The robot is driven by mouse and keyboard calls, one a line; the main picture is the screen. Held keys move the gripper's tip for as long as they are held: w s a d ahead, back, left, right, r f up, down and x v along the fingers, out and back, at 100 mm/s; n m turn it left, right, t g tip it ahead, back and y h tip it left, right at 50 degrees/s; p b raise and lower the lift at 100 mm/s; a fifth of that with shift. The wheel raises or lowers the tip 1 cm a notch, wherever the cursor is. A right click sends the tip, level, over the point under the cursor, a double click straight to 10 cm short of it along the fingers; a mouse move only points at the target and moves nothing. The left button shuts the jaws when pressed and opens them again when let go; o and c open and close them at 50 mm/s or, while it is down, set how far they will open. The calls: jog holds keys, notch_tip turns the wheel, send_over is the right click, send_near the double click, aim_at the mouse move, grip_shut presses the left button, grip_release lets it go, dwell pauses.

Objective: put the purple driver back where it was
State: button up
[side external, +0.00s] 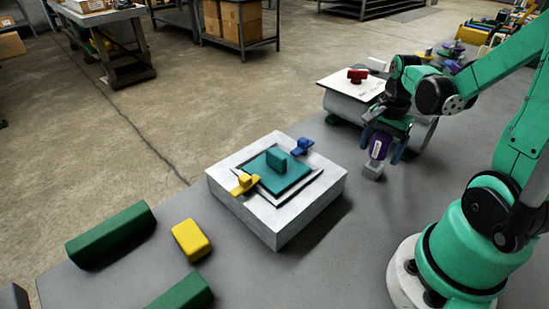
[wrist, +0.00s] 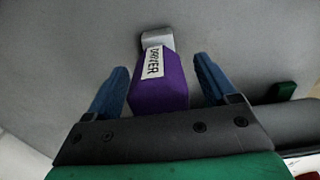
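My gripper (side external: 382,152) is around the driver. Gaps show between the driver and both fingers in the wrist view (wrist: 160,66), so it is open. Whether the grey end touches the bench is hard to tell. No marked place for the driver is clear.
A pale block (side external: 277,221) with a teal plate and yellow and blue clamps stands mid-bench. Behind my gripper is a grey curved piece with a white board (side external: 345,86) and red item (side external: 357,75). Green bars (side external: 110,235) and a yellow block (side external: 191,240) lie front left.

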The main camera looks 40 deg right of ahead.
jog(key=shift+r, duration=0.1)
notch_tip(320, 180, up, 12)
jog(key=shift+f, duration=0.15)
jog(key=shift+w+a, duration=0.15)
jog(key=shift+a, duration=0.1)
jog(key=w+a+f+n+t, duration=0.1)
jog(key=a+n+t, duration=0.1)
jog(key=a+n, duration=0.3)
jog(key=w+a+f+n+t, duration=0.1)
jog(key=w+a+n+t, duration=0.1)
jog(key=a+n, duration=0.3)
jog(key=w+a+f+n+t, duration=0.1)
jog(key=w+a+n+t, duration=0.1)
jog(key=a+n, duration=0.3)
jog(key=shift+w+a+n+t, duration=0.15)
jog(key=shift+n+t, duration=0.15)
jog(key=shift+n, duration=0.45)
jog(key=shift+w+a+n+t, duration=0.1)
jog(key=shift+n+t, duration=0.2)
jog(key=shift+n, duration=0.45)
